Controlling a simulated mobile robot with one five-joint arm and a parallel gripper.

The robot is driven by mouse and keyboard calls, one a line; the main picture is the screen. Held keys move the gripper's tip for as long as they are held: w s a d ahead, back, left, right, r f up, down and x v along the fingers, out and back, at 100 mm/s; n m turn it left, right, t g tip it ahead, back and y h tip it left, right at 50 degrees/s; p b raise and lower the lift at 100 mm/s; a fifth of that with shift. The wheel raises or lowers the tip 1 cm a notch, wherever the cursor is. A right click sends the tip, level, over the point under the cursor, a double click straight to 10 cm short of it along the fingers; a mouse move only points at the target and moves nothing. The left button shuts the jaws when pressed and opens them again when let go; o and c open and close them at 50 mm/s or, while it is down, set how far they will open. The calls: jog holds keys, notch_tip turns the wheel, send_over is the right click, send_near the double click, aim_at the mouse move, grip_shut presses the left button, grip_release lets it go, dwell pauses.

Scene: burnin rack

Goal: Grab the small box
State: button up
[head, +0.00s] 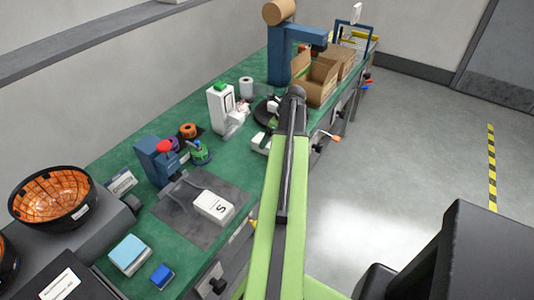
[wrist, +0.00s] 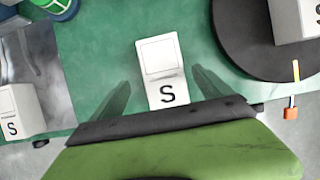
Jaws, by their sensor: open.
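A small white box marked S (wrist: 163,72) stands on the green bench top in the middle of the wrist view. My gripper (wrist: 160,78) is open, with one dark finger on each side of this box and a gap on both sides. In the head view the box (head: 261,143) shows partly beside my arm, and my gripper's fingers are hidden. A second white S box (head: 214,207) lies on a grey mat; it also shows at the left of the wrist view (wrist: 14,112). A third S box (wrist: 296,18) sits on a black round plate at upper right.
The black round plate (wrist: 245,50) is close right of my gripper. An orange-handled tool (wrist: 291,112) is at the bench edge. A white device (head: 220,108), a blue press (head: 155,160) and open cardboard boxes (head: 318,80) stand on the bench (head: 130,200).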

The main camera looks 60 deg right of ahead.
jog(key=b+x, duration=0.5)
jog(key=shift+s+d+f, duration=0.15)
jog(key=shift+s+d, duration=0.05)
jog(key=shift+d, duration=0.15)
jog(key=shift+w, duration=0.1)
jog(key=c, duration=1.6)
notch_tip(320, 180, up, 5)
jog(key=p, duration=0.5)
jog(key=s+d+r+p, duration=0.4)
jog(key=s+r+p, duration=0.2)
jog(key=s, duration=0.5)
jog(key=shift+r, duration=0.15)
